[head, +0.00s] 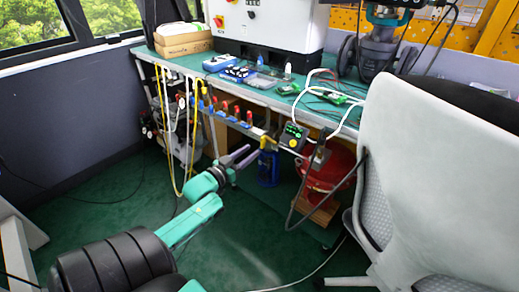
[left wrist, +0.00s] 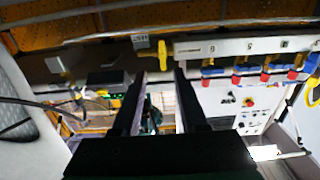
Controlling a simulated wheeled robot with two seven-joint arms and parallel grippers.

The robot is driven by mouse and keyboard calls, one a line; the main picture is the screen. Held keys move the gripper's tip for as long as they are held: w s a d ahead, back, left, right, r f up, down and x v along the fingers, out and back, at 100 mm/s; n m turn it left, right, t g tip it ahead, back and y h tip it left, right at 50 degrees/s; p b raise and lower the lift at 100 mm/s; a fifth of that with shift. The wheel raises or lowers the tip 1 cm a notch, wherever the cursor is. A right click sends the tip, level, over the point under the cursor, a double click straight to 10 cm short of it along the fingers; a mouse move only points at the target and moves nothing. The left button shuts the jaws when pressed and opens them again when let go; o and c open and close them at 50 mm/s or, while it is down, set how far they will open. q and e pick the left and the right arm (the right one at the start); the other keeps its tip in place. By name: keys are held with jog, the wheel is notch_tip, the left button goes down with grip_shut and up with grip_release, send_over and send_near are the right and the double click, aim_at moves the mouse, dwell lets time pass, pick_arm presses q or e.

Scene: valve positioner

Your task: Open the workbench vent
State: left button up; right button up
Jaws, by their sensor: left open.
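My left gripper (head: 243,157) is open and empty, reaching toward the front edge of the green workbench (head: 262,97). In the left wrist view a yellow handle (left wrist: 162,55) shows just beyond and between the two fingertips (left wrist: 160,72), with no contact visible. A second yellow handle (left wrist: 240,64) is on the pale rail (left wrist: 225,48) to its right. Several red-and-blue valves (left wrist: 267,72) sit further along; this row also shows under the bench edge in the head view (head: 236,115). No label readable as "vent" shows. My right gripper is out of view.
A grey office chair (head: 440,180) stands close at right. Yellow hoses (head: 168,125) hang left of the valves. A small control box (head: 293,136) with cables hangs at the bench edge, and a red container (head: 325,172) stands below.

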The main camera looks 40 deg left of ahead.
aim_at(263, 142)
pick_arm(q)
jog(key=w, duration=0.3)
jog(key=w+b, duration=0.1)
jog(key=w, duration=0.1)
jog(key=shift+w+a+f, duration=0.15)
jog(key=shift+w+a, duration=0.15)
jog(key=shift+w, duration=0.05)
grip_shut()
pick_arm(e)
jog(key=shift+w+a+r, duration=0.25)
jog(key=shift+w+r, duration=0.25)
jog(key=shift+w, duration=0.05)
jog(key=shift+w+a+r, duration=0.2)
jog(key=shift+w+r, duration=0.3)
